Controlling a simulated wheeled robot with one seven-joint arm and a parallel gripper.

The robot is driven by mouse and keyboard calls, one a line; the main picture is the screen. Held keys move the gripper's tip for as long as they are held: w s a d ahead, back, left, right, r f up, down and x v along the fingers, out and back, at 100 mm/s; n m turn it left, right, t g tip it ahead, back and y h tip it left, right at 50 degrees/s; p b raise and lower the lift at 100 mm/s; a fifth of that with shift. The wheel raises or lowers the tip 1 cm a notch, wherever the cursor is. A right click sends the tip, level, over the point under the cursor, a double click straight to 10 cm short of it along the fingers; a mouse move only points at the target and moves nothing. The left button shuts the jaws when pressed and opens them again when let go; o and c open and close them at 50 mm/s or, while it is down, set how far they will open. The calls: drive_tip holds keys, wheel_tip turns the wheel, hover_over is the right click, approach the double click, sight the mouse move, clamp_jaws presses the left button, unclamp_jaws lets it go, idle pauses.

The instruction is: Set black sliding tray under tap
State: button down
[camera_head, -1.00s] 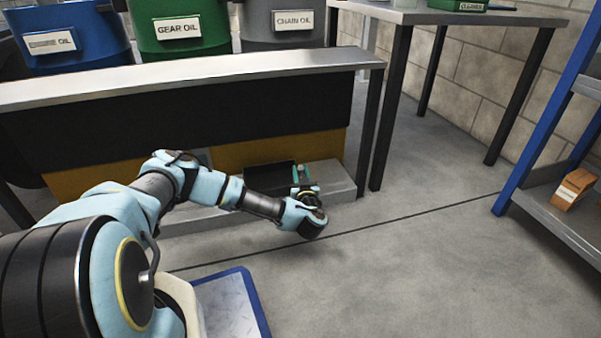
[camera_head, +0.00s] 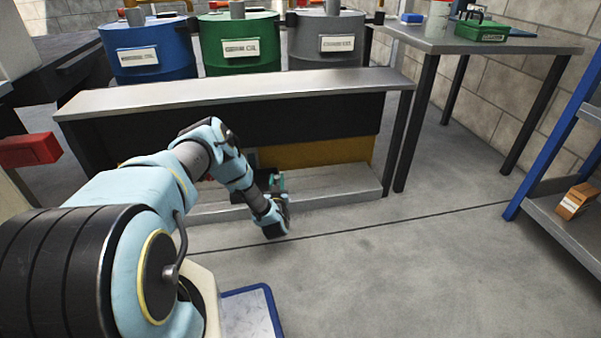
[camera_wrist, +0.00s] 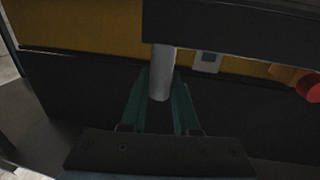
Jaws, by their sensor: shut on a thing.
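The black sliding tray (camera_head: 262,181) sits on the low grey ledge under the bench, mostly hidden behind my arm in the head view. In the wrist view the dark tray (camera_wrist: 75,95) spreads on both sides of my fingers. My gripper (camera_wrist: 160,95) has green fingers shut on an upright pale grey post, which seems to be the tray's handle. A tap with a red knob (camera_wrist: 312,88) is at the right edge of the wrist view. Whether the tray is beneath it cannot be told.
The bench (camera_head: 240,92) with a black front overhangs the ledge (camera_head: 335,184). Blue, green and grey drums (camera_head: 240,48) stand behind it. A table (camera_head: 480,40) and a blue-framed shelf (camera_head: 560,215) stand at the right.

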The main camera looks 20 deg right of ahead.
drive_tip(key=p, duration=0.2)
hover_over(234, 202)
drive_tip(key=shift+w+a+f, duration=0.15)
drive_tip(key=shift+w+f, duration=0.05)
drive_tip(key=shift+w, duration=0.15)
drive_tip(key=c, duration=1)
unclamp_jaws()
drive_tip(key=shift+a, duration=0.1)
drive_tip(key=o, duration=0.4)
drive_tip(key=shift+r, duration=0.1)
drive_tip(key=shift+c, duration=0.2)
drive_tip(key=p+v, duration=0.4)
drive_tip(key=v, duration=0.6)
drive_tip(key=shift+s, duration=0.35)
